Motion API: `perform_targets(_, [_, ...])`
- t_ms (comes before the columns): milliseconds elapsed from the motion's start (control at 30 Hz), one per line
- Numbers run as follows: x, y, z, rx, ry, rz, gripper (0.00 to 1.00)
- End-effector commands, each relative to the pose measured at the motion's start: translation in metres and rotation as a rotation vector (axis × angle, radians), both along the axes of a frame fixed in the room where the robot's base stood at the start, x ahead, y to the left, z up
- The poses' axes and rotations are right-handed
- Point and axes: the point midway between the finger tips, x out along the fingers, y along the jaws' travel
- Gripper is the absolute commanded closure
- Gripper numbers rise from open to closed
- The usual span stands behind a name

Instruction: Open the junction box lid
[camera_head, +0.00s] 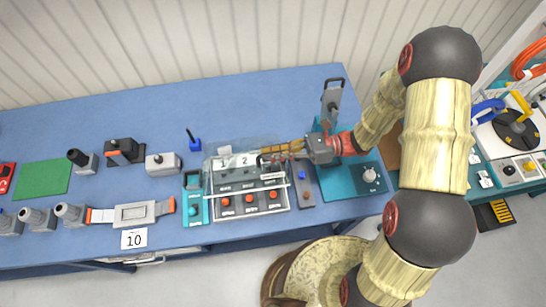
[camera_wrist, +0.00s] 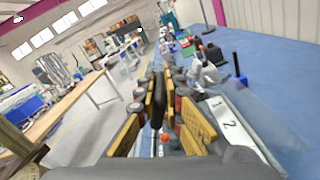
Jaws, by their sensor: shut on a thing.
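The junction box (camera_head: 250,204) is a grey panel with orange-red buttons, near the front of the blue table. A clear lid (camera_head: 222,147) shows faintly at its back part, near white labels marked 1 and 2; its exact angle is hard to tell. The lid also shows as a clear sheet in the wrist view (camera_wrist: 262,112), right of the fingers. My gripper (camera_head: 266,159) reaches in from the right over the box. In the wrist view its yellow-padded fingers (camera_wrist: 160,112) are shut on a dark, thin part between them, apparently the lid's handle. The fingers hide part of the box.
A teal unit with a knob (camera_head: 369,176) and a grey upright lever (camera_head: 332,100) stand right of the box, close to my arm. A teal switch box (camera_head: 194,209) stands at its left. Further left are grey connectors (camera_head: 70,212) and a green mat (camera_head: 44,177). The table's back left is clear.

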Motion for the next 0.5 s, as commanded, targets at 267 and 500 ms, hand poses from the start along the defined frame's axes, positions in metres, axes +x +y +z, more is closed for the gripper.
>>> perform_targets(267, [0.044,0.01,0.027,-0.048,0.196,-0.001,1.0])
perform_targets(500, [0.081,0.019,0.035,-0.087,0.363,-0.001,1.0])
